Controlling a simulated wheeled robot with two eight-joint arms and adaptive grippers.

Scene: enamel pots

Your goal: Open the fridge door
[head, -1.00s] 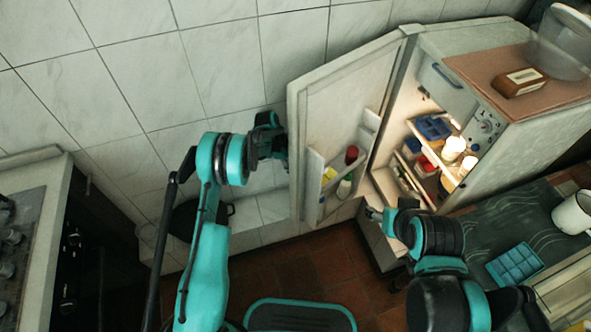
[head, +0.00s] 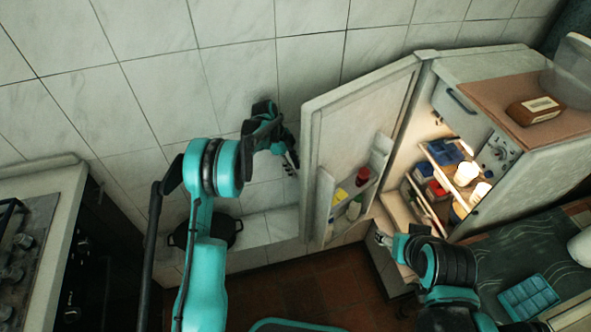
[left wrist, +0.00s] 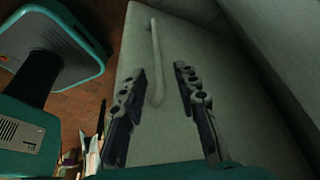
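The white fridge (head: 540,120) stands at the right of the head view with its lit inside showing. Its door (head: 335,130) is wide open, swung out to the left, with bottles and jars on its inner shelf. My left gripper (head: 290,160) is to the left of the door, in front of the tiled wall, and looks apart from it. In the left wrist view its two fingers (left wrist: 160,70) are spread and empty, with the door's pale bar handle (left wrist: 155,60) beyond them. My right gripper (head: 382,238) is below the fridge opening; its fingers are too small to read.
A stove (head: 25,245) stands at the left. A dark pot (head: 215,232) sits low by the wall.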

